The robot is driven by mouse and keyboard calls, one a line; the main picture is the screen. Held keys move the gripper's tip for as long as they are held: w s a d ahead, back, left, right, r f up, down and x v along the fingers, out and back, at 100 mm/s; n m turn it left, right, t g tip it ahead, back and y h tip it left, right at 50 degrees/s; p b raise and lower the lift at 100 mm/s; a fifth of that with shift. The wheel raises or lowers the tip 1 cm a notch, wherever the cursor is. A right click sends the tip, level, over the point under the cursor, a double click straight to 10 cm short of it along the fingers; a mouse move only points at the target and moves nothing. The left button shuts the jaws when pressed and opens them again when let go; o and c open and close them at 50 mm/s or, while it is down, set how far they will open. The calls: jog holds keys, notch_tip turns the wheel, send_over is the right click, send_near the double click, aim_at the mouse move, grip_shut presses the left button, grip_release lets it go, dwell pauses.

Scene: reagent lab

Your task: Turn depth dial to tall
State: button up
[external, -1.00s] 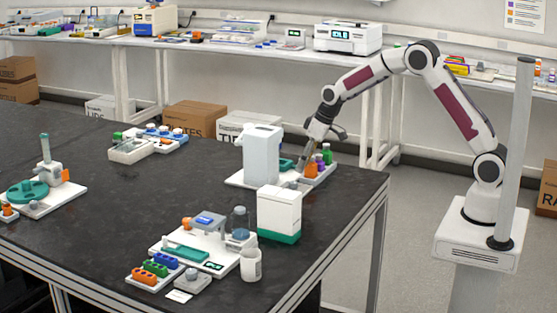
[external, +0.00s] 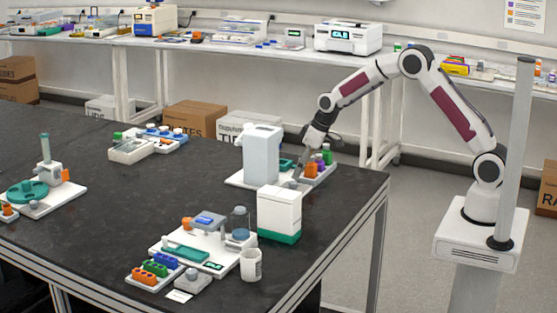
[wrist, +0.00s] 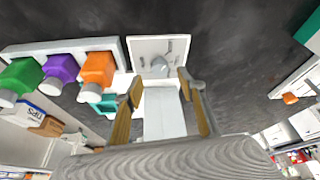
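A grey round knob (wrist: 158,66) on a white square plate (wrist: 172,43) shows ahead of the fingertips in the wrist view. It looks like the dial; no "tall" mark is readable. My gripper (wrist: 160,82) is open, with its two brown fingers apart and a white strip (wrist: 165,115) visible between them. The fingertips are close to the knob, one on each side of its line; I cannot tell if they touch it. In the external view my gripper (external: 298,177) points down at the white station's base (external: 238,179), beside the tall white housing (external: 262,156).
Orange (wrist: 97,69), purple (wrist: 61,67) and green (wrist: 20,75) bottles stand in a rack beside the gripper. A white box with a green base (external: 279,213) stands in front of the station. The dark table (external: 110,215) has clear room to the left.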

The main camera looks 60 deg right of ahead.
aim_at(294, 182)
jog(key=shift+x, duration=2.5)
jog(key=shift+s, duration=0.1)
jog(key=c, duration=1.1)
